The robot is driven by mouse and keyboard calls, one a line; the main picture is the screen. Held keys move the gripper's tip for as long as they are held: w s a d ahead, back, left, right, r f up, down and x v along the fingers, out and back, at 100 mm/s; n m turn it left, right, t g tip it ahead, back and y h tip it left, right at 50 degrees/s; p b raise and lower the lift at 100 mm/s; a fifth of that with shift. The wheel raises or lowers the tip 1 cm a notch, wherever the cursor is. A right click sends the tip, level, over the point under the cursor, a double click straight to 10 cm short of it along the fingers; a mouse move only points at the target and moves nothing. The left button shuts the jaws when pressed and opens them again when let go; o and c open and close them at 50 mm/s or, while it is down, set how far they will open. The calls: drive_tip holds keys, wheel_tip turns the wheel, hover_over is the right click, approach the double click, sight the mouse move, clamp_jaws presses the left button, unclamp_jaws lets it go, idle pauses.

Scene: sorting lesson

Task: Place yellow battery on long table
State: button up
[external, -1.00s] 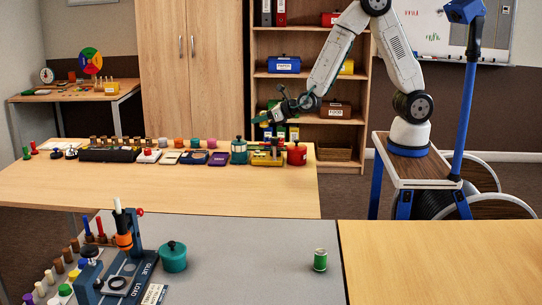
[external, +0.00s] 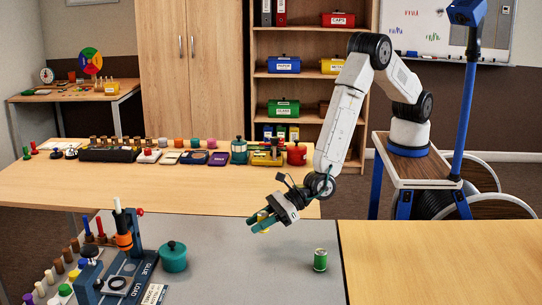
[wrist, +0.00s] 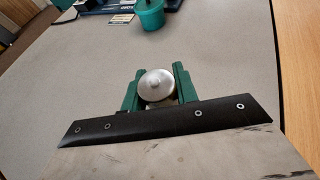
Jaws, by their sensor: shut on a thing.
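My gripper (external: 260,220) is shut on the yellow battery (external: 264,231), held above the grey-topped table (external: 235,270). Only a small yellow part of the battery shows below the green fingers in the external view. In the wrist view, my gripper (wrist: 157,82) has the battery's round silver end (wrist: 157,84) between its two fingers; its yellow side is hidden there. A long wooden table (external: 150,188) stands behind the grey one, and another wooden top (external: 440,260) adjoins it at the right. I cannot tell which one is named the long table.
A teal pot (external: 173,257) and a blue glue-loading fixture (external: 125,270) stand at the left. Several small items line the long wooden table's back edge. The right wooden top is clear.

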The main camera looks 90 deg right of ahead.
drive_tip(key=shift+n+g+y, duration=0.3)
drive_tip(key=shift+n+y, duration=0.2)
drive_tip(key=a, duration=0.2)
drive_tip(key=s+a, duration=0.1)
drive_tip(key=a, duration=0.5)
drive_tip(key=shift+s+a+f, duration=0.2)
drive_tip(key=shift+f, duration=0.15)
drive_tip(key=shift+w+a+r, duration=0.6)
drive_tip(key=shift+a+r, duration=0.05)
drive_tip(key=shift+r, duration=0.05)
hover_over(204, 286)
drive_tip(key=shift+d+f, duration=0.2)
drive_tip(key=shift+f, duration=0.6)
drive_tip(key=shift+a+f, duration=0.1)
drive_tip(key=shift+f, duration=1.6)
drive_tip(key=shift+f, duration=0.25)
drive_tip(key=o, duration=1)
drive_tip(key=shift+o, duration=0.2)
